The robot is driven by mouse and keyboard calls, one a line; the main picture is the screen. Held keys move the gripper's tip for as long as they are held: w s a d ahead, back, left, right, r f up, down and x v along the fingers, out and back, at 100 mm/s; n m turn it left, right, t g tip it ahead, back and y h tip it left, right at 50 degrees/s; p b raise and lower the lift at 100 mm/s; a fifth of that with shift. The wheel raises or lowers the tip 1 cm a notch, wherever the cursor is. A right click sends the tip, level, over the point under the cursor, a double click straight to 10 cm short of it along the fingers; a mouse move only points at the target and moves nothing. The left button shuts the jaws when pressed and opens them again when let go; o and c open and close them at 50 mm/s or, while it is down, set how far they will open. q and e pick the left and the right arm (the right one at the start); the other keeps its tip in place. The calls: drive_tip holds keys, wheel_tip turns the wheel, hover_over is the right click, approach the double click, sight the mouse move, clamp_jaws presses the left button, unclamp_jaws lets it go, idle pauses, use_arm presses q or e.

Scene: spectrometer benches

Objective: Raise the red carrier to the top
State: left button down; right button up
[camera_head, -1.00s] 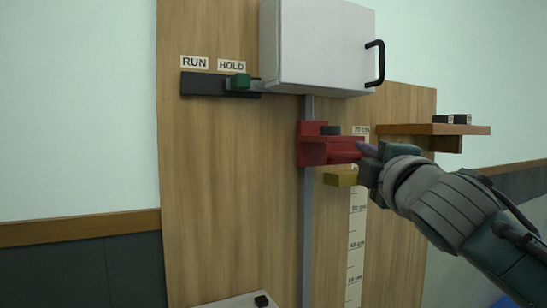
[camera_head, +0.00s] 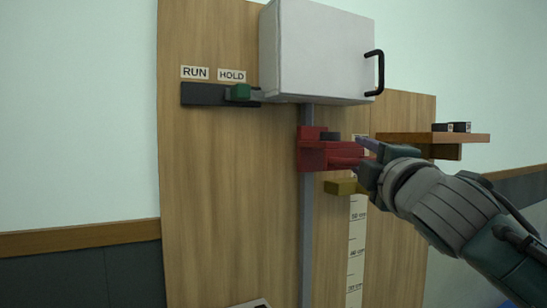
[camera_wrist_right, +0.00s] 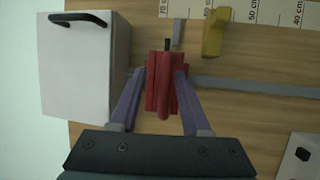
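The red carrier (camera_head: 318,154) sits on the grey vertical rail (camera_head: 307,230), a short gap below the white box. It also shows between the fingers in the right wrist view (camera_wrist_right: 164,88). My right gripper (camera_wrist_right: 161,78) is shut on the red carrier, with one purple finger against each side; in the head view its fingers (camera_head: 362,153) reach the carrier from the right. The yellow block (camera_head: 341,187) is below the carrier, apart from it, beside the scale (camera_head: 356,250). My left gripper is not in view.
The white box (camera_head: 318,50) with a black handle (camera_head: 380,72) hangs above the carrier. A green knob (camera_head: 241,91) stands under the HOLD label on a black bar (camera_head: 203,94). A wooden shelf (camera_head: 400,138) with small black blocks is at right, close above my arm.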

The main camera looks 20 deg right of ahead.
drive_tip(key=b+v, duration=0.5)
drive_tip(key=v, duration=0.5)
idle(0.4)
drive_tip(key=s+a+f+m+g+y+p, duration=0.2)
drive_tip(key=s+f+m+g, duration=0.25)
drive_tip(key=f, duration=0.45)
drive_tip(key=s+a+f+m+g+y+p, duration=0.1)
drive_tip(key=s+a+f+m+g, duration=0.3)
drive_tip(key=f, duration=0.6)
drive_tip(key=s+a+f+m+g+y, duration=0.1)
drive_tip(key=s+a+f+g, duration=0.1)
drive_tip(key=s, duration=0.5)
drive_tip(key=s+a+f+m+g+y+p, duration=0.1)
drive_tip(key=s+a+f+m+g+y, duration=0.1)
drive_tip(key=s, duration=0.6)
wheel_tip(320, 180, down, 3)
drive_tip(key=a+g, duration=0.1)
drive_tip(key=g, duration=0.1)
drive_tip(key=shift+a+g, duration=0.15)
drive_tip(key=shift+g, duration=0.2)
drive_tip(key=shift+r, duration=0.15)
